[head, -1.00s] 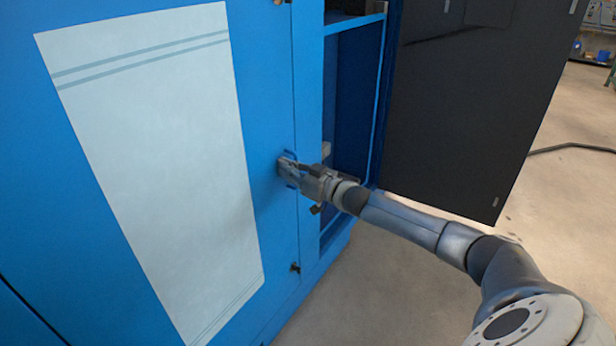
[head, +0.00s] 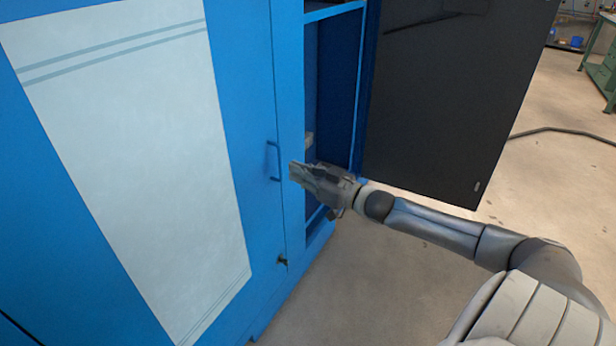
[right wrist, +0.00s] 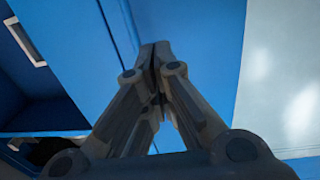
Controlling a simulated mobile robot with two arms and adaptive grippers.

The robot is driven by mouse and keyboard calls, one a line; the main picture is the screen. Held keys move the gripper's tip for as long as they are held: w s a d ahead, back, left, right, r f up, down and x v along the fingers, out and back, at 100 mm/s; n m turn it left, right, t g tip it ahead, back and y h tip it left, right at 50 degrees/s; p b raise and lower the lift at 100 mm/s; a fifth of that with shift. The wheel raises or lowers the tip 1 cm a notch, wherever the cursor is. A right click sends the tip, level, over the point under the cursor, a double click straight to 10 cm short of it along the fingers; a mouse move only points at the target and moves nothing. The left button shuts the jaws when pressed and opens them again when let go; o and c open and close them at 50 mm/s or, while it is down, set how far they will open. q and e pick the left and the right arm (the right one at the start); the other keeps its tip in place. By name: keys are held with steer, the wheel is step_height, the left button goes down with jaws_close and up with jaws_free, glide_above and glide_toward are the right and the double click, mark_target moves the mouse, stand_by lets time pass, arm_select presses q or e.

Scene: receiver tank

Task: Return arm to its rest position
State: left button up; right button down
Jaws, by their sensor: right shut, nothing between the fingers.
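My right gripper (head: 296,171) is shut and empty in the head view. It is in front of the blue cabinet (head: 251,80), just to the right of a blue door handle (head: 273,161) and apart from it. My right arm (head: 435,222) reaches in from the lower right, bent at the elbow. In the right wrist view the gripper's fingers (right wrist: 155,55) meet at the tips, with blue panel behind them. My left gripper is not in view.
A dark door (head: 455,100) stands open at the right, with the cabinet's open blue compartment (head: 330,95) beside it. A black cable (head: 560,130) lies on the floor. A green workbench (head: 600,70) is at the far right. Floor below my arm is clear.

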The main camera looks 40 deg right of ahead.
steer(key=shift+v, duration=1.35)
